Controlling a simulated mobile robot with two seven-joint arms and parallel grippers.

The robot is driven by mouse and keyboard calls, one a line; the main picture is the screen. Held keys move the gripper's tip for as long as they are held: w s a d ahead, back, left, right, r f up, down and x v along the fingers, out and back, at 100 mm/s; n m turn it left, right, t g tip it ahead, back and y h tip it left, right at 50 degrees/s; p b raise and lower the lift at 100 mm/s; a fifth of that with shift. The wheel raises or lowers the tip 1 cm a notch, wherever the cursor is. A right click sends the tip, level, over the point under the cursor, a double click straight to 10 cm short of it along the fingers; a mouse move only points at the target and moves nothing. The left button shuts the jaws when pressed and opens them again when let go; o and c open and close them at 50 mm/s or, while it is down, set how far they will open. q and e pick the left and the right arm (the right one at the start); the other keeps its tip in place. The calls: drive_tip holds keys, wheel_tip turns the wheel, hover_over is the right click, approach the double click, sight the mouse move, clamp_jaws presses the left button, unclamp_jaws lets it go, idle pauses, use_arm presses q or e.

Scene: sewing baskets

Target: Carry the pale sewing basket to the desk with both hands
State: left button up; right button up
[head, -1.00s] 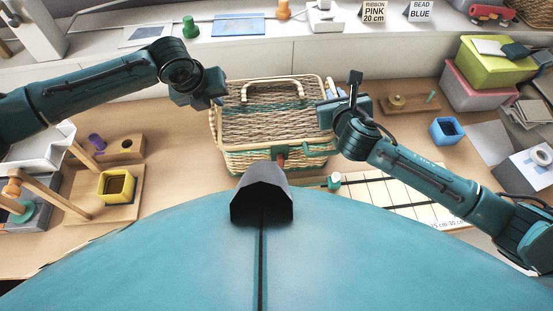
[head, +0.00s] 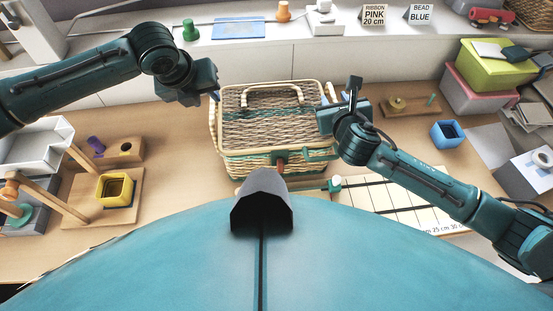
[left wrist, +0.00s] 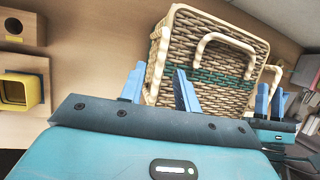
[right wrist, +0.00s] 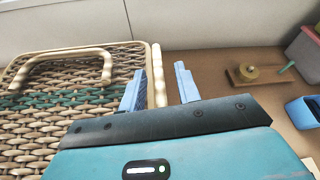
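The pale sewing basket (head: 275,120) stands upright on the brown desk (head: 180,150). It is wicker with a teal band, a closed lid and a pale top handle (head: 270,90). It also shows in the left wrist view (left wrist: 215,60) and the right wrist view (right wrist: 60,115). My left gripper (head: 207,98) is open and empty, up and left of the basket, apart from its left side handle (head: 213,125). My right gripper (head: 330,103) is open at the basket's right side. In the right wrist view the pale right side handle (right wrist: 158,75) lies between its spread fingers (right wrist: 160,88).
A yellow box (head: 115,190) and wooden stands are at the left. A blue container (head: 446,133), a wooden spool board (head: 405,106) and stacked green and pink boxes (head: 490,65) are at the right. A ruled mat (head: 400,200) lies at the front right.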

drive_tip(key=shift+s, duration=0.25)
use_arm(q)
drive_tip(key=v, duration=0.6)
drive_tip(key=shift+s+r, duration=0.2)
drive_tip(key=shift+r, duration=0.1)
use_arm(e)
drive_tip(key=v, duration=1.1)
drive_tip(key=shift+s+r, duration=0.2)
drive_tip(key=shift+s, duration=0.05)
use_arm(q)
drive_tip(key=shift+a, duration=0.1)
